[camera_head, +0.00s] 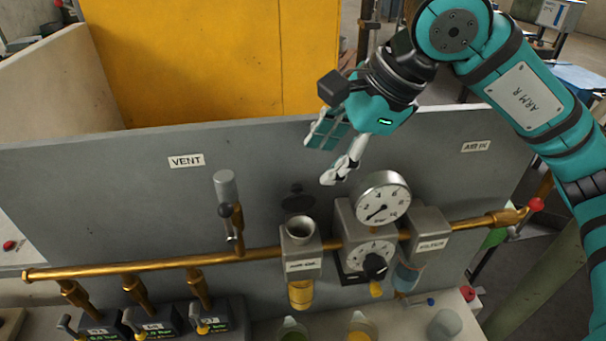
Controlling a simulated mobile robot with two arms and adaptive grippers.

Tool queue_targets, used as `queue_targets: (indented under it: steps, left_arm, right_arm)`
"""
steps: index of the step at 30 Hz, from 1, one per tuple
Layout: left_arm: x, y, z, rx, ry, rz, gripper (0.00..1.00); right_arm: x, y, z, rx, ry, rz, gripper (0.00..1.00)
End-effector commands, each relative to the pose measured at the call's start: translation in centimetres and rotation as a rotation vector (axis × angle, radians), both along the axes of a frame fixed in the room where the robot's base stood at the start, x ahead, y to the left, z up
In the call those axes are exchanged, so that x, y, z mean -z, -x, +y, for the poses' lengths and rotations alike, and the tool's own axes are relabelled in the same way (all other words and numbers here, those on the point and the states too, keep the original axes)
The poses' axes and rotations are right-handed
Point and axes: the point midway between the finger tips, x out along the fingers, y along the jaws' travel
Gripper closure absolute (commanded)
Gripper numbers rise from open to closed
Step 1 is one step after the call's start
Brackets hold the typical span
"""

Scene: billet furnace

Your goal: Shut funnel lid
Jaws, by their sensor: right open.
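The funnel (299,229) is a grey cup with an open round mouth on top of a small labelled block on the brass pipe. A dark round shape (297,198) stands just behind its mouth against the grey panel. It looks like the lid swung up, but I cannot be sure. My right gripper (319,160) comes in from the upper right, above and slightly right of the funnel. Its fingers are apart, with nothing between them, and it touches neither funnel nor dark shape. My left gripper is not in view.
A round pressure gauge (382,198) and a regulator with a black knob (375,266) stand close right of the funnel. A grey-handled valve (226,190) rises on its left. The brass pipe (150,265) runs across the grey panel (90,185).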

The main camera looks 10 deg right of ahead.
Motion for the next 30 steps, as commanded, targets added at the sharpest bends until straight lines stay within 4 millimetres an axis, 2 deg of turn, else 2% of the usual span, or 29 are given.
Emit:
queue_targets:
  steps: [1, 6, 12, 18, 25, 30]
  left_arm:
    - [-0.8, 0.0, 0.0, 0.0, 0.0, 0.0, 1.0]
    - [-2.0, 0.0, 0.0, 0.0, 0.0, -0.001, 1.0]
    - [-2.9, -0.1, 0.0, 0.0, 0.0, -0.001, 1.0]
    - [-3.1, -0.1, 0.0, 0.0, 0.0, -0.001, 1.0]
    - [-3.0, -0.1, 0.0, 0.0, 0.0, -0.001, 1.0]
    - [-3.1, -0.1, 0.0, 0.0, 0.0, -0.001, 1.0]
  right_arm:
    - [0.8, -0.3, 0.5, -0.001, 0.002, 0.007, 0.54]
    - [3.8, -1.3, 1.8, -0.002, 0.001, 0.005, 0.54]
    - [6.4, -2.2, 2.9, 0.0, 0.0, 0.003, 0.54]
    - [7.5, -2.5, 3.3, 0.0, 0.0, 0.0, 0.54]
    - [7.6, -2.5, 3.3, -0.001, 0.0, -0.001, 0.54]
    - [7.5, -2.5, 3.3, 0.0, 0.0, -0.001, 0.75]
